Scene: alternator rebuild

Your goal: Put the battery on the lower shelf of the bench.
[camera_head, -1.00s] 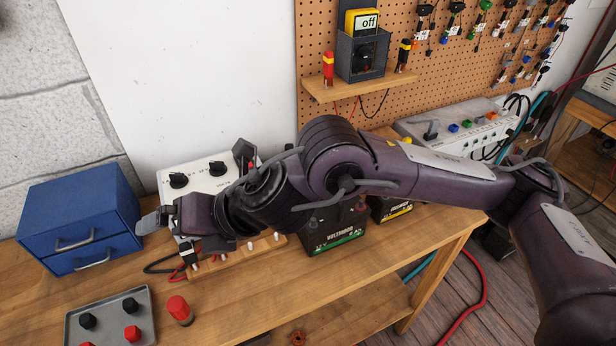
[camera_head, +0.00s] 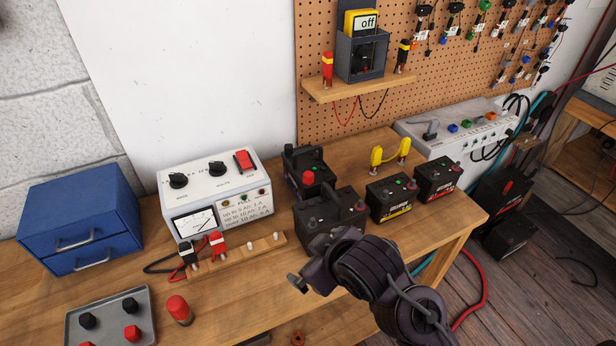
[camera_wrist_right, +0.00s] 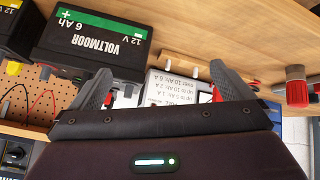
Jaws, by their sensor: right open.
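Several black batteries stand on the wooden bench (camera_head: 120,270). The nearest large battery (camera_head: 325,215) is upright behind my right gripper (camera_head: 297,284); its lower front is partly hidden by my wrist. In the wrist view a battery with a green VOLTMOOR 12 V 6 Ah label (camera_wrist_right: 100,40) appears upside down, beyond the left finger. My right gripper is open, with both fingers apart in the wrist view (camera_wrist_right: 165,88) and nothing between them. A part of the lower shelf (camera_head: 340,325) shows below the bench's front edge. My left gripper is out of view.
A white charger (camera_head: 215,190) with leads and a wooden terminal strip stands left of the batteries. Smaller batteries, yellow-labelled (camera_head: 391,198) and red-labelled (camera_head: 437,178), stand to the right. A blue drawer box (camera_head: 80,215), grey tray (camera_head: 70,335) and red cylinder (camera_head: 179,310) are left.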

